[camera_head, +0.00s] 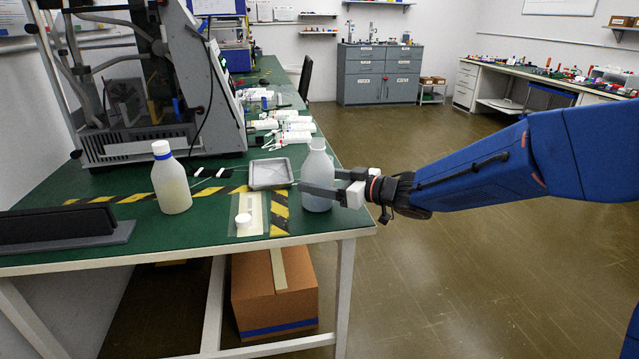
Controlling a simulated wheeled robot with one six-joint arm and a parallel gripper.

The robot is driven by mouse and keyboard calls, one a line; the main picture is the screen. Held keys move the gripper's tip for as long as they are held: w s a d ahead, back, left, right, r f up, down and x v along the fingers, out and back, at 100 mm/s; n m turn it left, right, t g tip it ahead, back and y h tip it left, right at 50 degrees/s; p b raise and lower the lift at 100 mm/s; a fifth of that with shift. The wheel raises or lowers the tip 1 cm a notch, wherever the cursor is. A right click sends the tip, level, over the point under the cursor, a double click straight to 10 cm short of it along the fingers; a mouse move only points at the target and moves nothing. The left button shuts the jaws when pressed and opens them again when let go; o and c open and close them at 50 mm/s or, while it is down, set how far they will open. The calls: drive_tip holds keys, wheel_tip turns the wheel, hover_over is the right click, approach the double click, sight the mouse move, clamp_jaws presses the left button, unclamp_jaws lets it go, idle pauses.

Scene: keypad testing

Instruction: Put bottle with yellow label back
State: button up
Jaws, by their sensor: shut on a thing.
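A pale translucent bottle (317,165) is upright at the near right corner of the green table. My gripper (325,189) comes in from the right and is shut around its middle; the fingers hide part of its body. I cannot tell whether its base touches the table, and I see no yellow label on it. A second bottle (172,187), slightly yellowish with a white cap and a blue neck band, stands upright further left. No clear label shows on it either. A small white cap (243,219) lies on a light strip between the two bottles.
A shallow grey tray (269,174) sits behind the cap. Yellow-black tape (279,213) marks the green table (180,240). A dark bar-shaped device (55,226) lies at the left, and a large machine (160,85) stands behind. A cardboard box (274,290) is under the table.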

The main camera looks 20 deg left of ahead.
drive_tip(key=shift+f, duration=0.25)
drive_tip(key=shift+f, duration=0.15)
drive_tip(key=o, duration=1.3)
drive_tip(key=shift+o, duration=0.2)
drive_tip(key=shift+d, duration=0.15)
drive_tip(key=v, duration=1.1)
drive_tip(key=shift+s+d+r, duration=0.2)
drive_tip(key=shift+d+r, duration=0.05)
drive_tip(key=shift+d, duration=0.1)
